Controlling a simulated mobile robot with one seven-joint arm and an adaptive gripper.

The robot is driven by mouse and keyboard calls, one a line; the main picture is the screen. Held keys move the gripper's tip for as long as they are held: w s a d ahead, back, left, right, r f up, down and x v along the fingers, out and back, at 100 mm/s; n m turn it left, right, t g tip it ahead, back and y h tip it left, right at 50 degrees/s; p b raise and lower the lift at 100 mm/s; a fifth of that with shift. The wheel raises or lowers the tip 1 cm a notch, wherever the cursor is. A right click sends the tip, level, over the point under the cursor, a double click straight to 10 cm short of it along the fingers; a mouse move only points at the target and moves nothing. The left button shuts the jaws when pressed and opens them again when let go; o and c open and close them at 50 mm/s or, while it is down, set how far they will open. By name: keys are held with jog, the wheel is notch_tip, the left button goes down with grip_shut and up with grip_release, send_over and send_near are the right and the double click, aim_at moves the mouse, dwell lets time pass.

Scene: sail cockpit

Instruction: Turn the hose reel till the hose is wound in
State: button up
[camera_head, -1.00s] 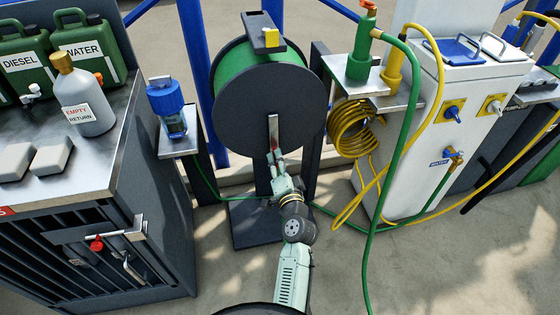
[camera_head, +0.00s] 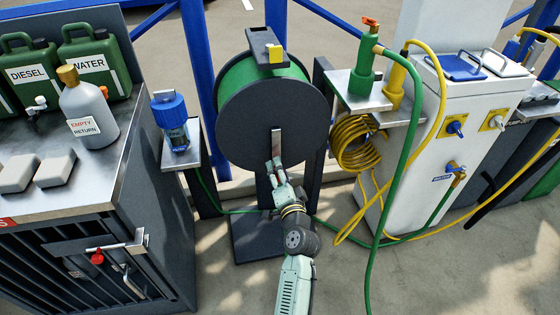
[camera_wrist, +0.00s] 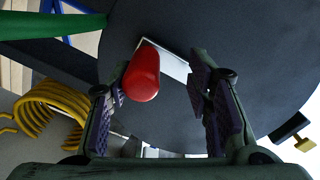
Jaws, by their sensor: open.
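The hose reel (camera_head: 250,130) is a dark disc with green hose (camera_head: 237,75) wound behind its rim. A pale crank arm (camera_head: 276,145) points down on its face. In the wrist view the crank ends in a red knob (camera_wrist: 142,75); the head view hides the knob behind my gripper. My gripper (camera_head: 275,165) is at the lower end of the crank. In the wrist view its fingers (camera_wrist: 160,98) are open on both sides of the knob. The knob is close to the left finger, with a clear gap to the right one; contact is unclear.
A dark cabinet (camera_head: 130,180) with canisters stands at left. A blue-topped device (camera_head: 170,120) is on a small shelf beside the reel. At right, a white pedestal (camera_head: 425,160) has a coiled yellow hose (camera_head: 355,145) and a hanging green hose (camera_head: 370,260). Thin green hose crosses the floor.

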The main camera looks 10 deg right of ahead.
send_near(276, 138)
jog(key=w, duration=0.4)
jog(key=shift+w+a, duration=0.1)
jog(key=shift+w, duration=0.1)
jog(key=shift+f, duration=0.1)
